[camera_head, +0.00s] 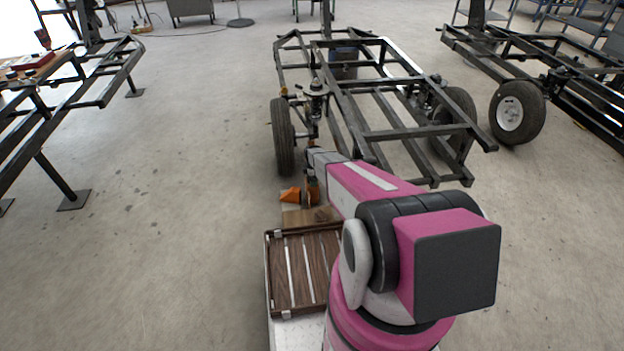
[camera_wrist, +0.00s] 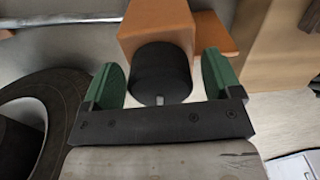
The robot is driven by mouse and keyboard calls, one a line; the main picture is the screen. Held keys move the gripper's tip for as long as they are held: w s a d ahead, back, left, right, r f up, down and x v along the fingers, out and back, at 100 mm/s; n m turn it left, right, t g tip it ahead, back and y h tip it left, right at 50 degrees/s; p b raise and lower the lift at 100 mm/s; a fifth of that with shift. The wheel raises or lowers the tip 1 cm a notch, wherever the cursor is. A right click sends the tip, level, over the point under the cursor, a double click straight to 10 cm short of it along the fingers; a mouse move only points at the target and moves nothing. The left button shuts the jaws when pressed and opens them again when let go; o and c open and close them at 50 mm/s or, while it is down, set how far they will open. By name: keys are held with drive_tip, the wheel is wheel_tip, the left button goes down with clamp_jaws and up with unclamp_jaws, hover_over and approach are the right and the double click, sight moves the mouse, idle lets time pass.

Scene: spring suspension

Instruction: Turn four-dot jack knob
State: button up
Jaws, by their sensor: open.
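An orange jack (camera_head: 290,195) stands on the low stand near the front left wheel of the chassis; its orange body (camera_wrist: 158,22) also fills the top middle of the wrist view. A round black knob (camera_wrist: 160,72) projects from this body. No dots can be made out on it. My gripper (camera_wrist: 163,80) is open, with one green finger on each side of the knob. Visible gaps separate both fingers from the knob in the wrist view. In the head view my arm reaches down to the jack and hides the knob.
A black tyre (camera_head: 283,138) of the chassis frame (camera_head: 372,134) stands just behind the jack; a dark curved tyre (camera_wrist: 35,92) shows at left in the wrist view. A brown slatted wooden tray (camera_head: 270,272) lies in front. Open concrete floor is to the left.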

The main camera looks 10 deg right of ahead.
drive_tip(key=c, duration=0.9)
